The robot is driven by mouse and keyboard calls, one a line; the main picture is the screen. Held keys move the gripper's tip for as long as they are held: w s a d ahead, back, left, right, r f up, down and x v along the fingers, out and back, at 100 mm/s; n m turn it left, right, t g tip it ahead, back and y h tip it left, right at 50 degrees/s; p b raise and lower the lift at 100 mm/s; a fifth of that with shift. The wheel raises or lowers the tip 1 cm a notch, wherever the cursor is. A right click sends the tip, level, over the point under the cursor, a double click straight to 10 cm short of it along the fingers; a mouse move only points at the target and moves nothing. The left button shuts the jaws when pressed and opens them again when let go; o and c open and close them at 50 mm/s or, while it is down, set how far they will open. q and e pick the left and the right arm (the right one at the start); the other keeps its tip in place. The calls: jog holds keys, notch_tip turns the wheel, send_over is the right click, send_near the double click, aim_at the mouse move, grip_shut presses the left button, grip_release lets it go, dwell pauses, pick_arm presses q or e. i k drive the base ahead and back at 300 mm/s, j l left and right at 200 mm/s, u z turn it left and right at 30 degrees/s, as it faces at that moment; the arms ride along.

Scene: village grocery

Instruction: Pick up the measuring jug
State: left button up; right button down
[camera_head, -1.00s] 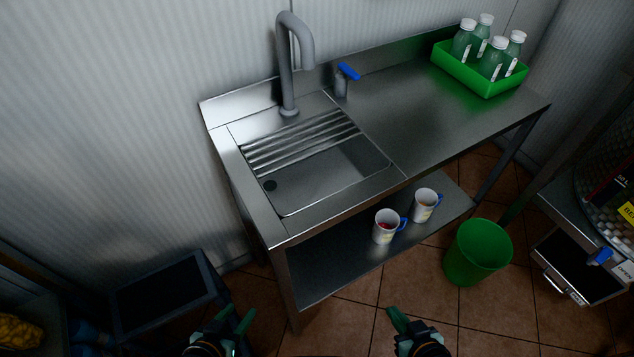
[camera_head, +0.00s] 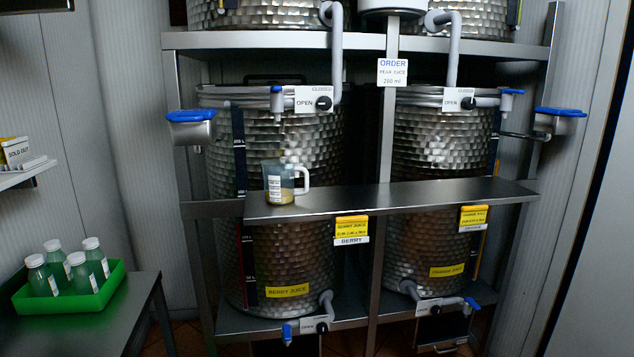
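The measuring jug (camera_head: 280,184) is a clear jug with a pale label and a white handle on its right. It stands upright near the left end of the narrow metal shelf (camera_head: 420,197) in front of the tanks. A little yellowish content shows at its bottom. Neither of my grippers shows in the current view.
Steel tanks stand behind the shelf, the left one marked berry juice (camera_head: 287,290). Taps and blue-handled valves (camera_head: 287,333) stick out around them. A green crate (camera_head: 72,302) of bottles is on a steel table at left. An order sign (camera_head: 392,72) hangs above.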

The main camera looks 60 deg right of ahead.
aim_at(279, 176)
jog(key=k+z, duration=0.1)
jog(key=z, duration=1.6)
jog(key=l, duration=0.05)
